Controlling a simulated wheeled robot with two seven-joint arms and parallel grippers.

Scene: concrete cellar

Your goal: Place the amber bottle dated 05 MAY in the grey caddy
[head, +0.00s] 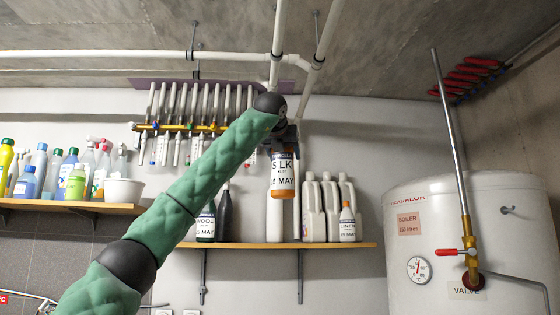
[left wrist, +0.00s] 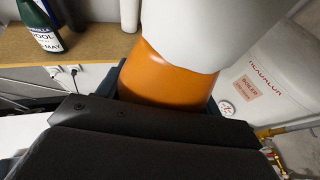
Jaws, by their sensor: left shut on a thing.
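An amber bottle (head: 284,192) with a white label reading SILK and a MAY date hangs upright in my left gripper (head: 285,140). I cannot read the day digits for certain. My left gripper is shut on it. In the head view the bottle appears above the wall shelf, in front of white containers. In the left wrist view its orange body (left wrist: 165,78) and white label fill the middle, above the dark gripper (left wrist: 160,110). I see no grey caddy in either view. My right gripper is not in view.
The wall shelf (head: 330,245) holds a dark green WOOL bottle (head: 205,222), a dark bottle (head: 224,212), white jugs and a LINEN bottle (head: 347,225). A left shelf (head: 110,208) holds cleaning bottles. A white boiler (head: 440,215) stands right, pipes above.

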